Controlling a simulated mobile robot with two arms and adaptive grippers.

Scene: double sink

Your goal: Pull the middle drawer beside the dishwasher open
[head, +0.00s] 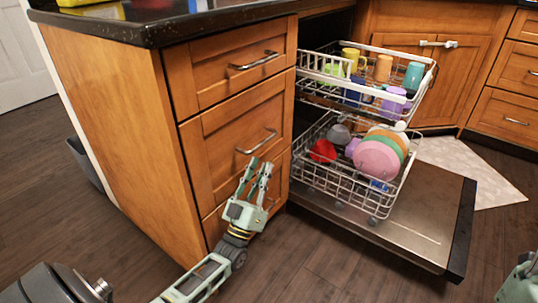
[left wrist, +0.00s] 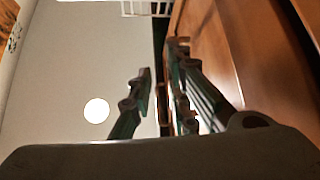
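The wooden middle drawer (head: 222,133) is flush and shut in the cabinet beside the open dishwasher. Its curved metal handle (head: 262,142) is on the front. My left gripper (head: 259,162) reaches up from below, with its fingertips just under the handle in the picture. Its two fingers are apart and nothing shows held between them. I cannot tell whether they touch the handle. In the left wrist view the spread fingers (left wrist: 160,62) are close to the wooden fronts. My right gripper does not show; only a pale green part of mine is at the lower right edge.
The top drawer (head: 235,70) is shut above. The dishwasher door (head: 405,222) is folded down to the right, with its lower rack (head: 335,183) and upper rack (head: 335,85) pulled out and loaded with dishes. Dark wooden floor (head: 310,265) is clear in front of the cabinet.

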